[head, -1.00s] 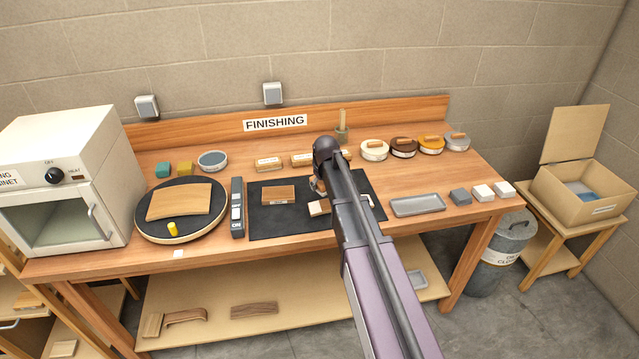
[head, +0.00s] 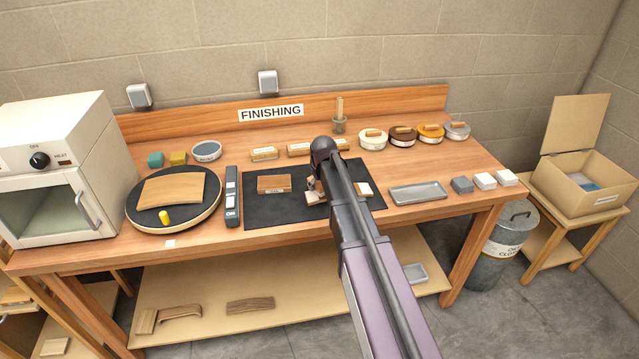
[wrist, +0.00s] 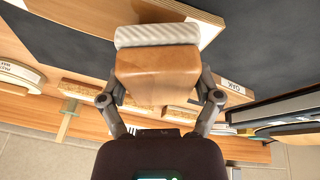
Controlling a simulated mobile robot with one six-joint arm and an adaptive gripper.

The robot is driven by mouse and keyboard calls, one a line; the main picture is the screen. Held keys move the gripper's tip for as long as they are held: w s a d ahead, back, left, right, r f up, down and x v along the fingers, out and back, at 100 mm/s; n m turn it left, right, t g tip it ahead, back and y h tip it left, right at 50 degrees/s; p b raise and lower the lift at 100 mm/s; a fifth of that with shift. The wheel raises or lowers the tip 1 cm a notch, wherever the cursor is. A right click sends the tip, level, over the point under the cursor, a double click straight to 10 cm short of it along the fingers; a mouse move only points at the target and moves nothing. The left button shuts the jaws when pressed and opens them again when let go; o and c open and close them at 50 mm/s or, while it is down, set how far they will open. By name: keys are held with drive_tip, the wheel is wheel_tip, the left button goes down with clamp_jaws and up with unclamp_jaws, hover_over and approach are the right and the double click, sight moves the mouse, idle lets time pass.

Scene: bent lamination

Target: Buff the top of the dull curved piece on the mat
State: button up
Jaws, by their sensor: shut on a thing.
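My gripper (wrist: 160,98) is shut on a wooden block (wrist: 157,72) with a white ribbed pad (wrist: 157,34) along its far end. Past the pad, a pale wooden piece (wrist: 207,22) lies over the dark mat (wrist: 258,50); I cannot tell whether the pad touches it. In the head view my arm crosses the mat (head: 258,212) and hides most of the gripper and the held block. Pale wood shows on the mat just left of the arm (head: 315,197) and just right of it (head: 363,189); its full shape is hidden.
A brown block (head: 274,183) lies on the mat's left part; a label in the wrist view reads OAK. A grey upright-marked tool (head: 232,196) and a round turntable (head: 150,221) are further left. A grey tray (head: 418,192) is right of the mat. Several tins stand behind.

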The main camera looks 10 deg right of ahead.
wheel_tip(320, 180, down, 2)
drive_tip(key=shift+f+b, duration=0.15)
drive_tip(key=shift+b, duration=0.6)
drive_tip(key=shift+a+r, duration=0.25)
drive_tip(key=shift+a, duration=1.4)
drive_tip(key=shift+d, duration=1.4)
drive_tip(key=shift+a, duration=1.25)
drive_tip(key=shift+d, duration=1.35)
wheel_tip(320, 180, up, 8)
drive_tip(key=p, duration=0.8)
drive_tip(key=shift+d+f, duration=0.15)
drive_tip(key=shift+f, duration=0.05)
